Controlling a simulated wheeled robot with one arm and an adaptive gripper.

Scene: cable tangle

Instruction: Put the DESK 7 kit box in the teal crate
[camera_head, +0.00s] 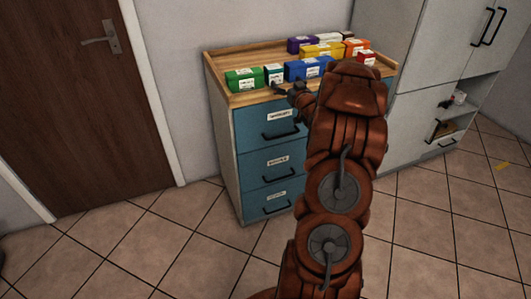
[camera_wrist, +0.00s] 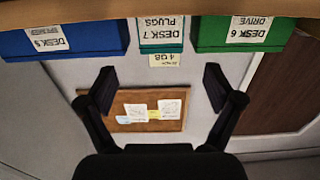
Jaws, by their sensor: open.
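The DESK 7 kit box (camera_wrist: 160,30) is a narrow teal box with a white label reading "DESK 7 PLUGS", seen upside down at the top middle of the wrist view. In the head view the DESK 7 box (camera_head: 273,76) stands on the cabinet top between a green and a blue box. My gripper (camera_wrist: 160,76) is open and empty, its fingers apart and lined up with the box but short of it. In the head view my gripper (camera_head: 283,91) is at the cabinet's front edge, partly hidden by my arm. I see no teal crate in either view.
A green DESK 6 box (camera_wrist: 238,36) and a blue DESK 5 box (camera_wrist: 65,42) flank it closely. Several other boxes, including a yellow one (camera_head: 322,51), stand behind. The wooden cabinet top (camera_head: 225,60) has a raised rim. Tiled floor (camera_head: 130,250) is clear at left.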

